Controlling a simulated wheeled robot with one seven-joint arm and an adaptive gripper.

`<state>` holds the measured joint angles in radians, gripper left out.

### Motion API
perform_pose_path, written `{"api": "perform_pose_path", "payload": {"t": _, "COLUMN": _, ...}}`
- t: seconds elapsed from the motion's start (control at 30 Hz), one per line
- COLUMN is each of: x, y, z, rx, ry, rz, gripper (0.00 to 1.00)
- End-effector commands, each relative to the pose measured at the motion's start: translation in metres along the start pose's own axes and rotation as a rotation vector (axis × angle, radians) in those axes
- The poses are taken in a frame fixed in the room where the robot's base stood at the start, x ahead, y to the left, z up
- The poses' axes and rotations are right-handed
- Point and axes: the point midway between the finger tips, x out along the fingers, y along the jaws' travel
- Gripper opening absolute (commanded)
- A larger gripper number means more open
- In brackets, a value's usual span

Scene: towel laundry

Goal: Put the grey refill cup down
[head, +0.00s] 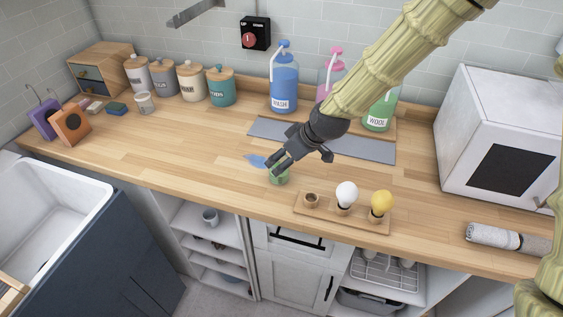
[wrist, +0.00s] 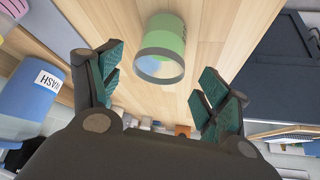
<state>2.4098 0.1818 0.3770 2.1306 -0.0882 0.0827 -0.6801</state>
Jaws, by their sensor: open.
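My gripper (head: 275,165) is open above the wooden counter, its fingers apart in the wrist view (wrist: 161,68). A green cup (head: 280,178) with a grey rim stands just under the fingertips. In the wrist view the green cup (wrist: 166,35) is beyond and between the open fingers, with no clear contact on either side. A pale grey cup (head: 145,103) stands on the counter at the back left, before the canisters, far from my gripper. Another grey cup (head: 210,217) is on the open shelf below the counter. I cannot tell which one is the refill cup.
A blue patch (head: 256,161) lies beside the green cup. A wooden board (head: 327,211) with bulb-shaped items is to the right. A grey mat (head: 265,128) and bottles, including a blue one (head: 284,85), are behind. The counter's left middle (head: 185,140) is clear.

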Motion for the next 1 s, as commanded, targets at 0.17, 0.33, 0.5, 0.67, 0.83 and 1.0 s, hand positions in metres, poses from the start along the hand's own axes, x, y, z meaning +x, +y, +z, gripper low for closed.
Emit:
{"api": "perform_pose_path", "payload": {"t": 0.17, "x": -0.021, "y": 0.000, "z": 0.000, "rx": -0.001, "ry": 0.002, "rz": 0.001, "gripper": 0.77}}
{"api": "perform_pose_path", "payload": {"t": 0.33, "x": -0.041, "y": 0.001, "z": 0.000, "rx": 0.001, "ry": 0.002, "rz": 0.002, "gripper": 0.77}}
{"api": "perform_pose_path", "payload": {"t": 0.5, "x": -0.060, "y": 0.001, "z": 0.000, "rx": 0.001, "ry": 0.002, "rz": 0.002, "gripper": 0.77}}
{"api": "perform_pose_path", "payload": {"t": 0.67, "x": -0.073, "y": 0.001, "z": 0.000, "rx": 0.001, "ry": 0.002, "rz": 0.002, "gripper": 0.77}}
{"api": "perform_pose_path", "payload": {"t": 0.83, "x": -0.080, "y": 0.000, "z": 0.000, "rx": 0.000, "ry": 0.000, "rz": 0.000, "gripper": 0.77}}
{"api": "perform_pose_path", "payload": {"t": 1.0, "x": -0.082, "y": 0.000, "z": 0.000, "rx": 0.000, "ry": 0.000, "rz": 0.000, "gripper": 0.77}}
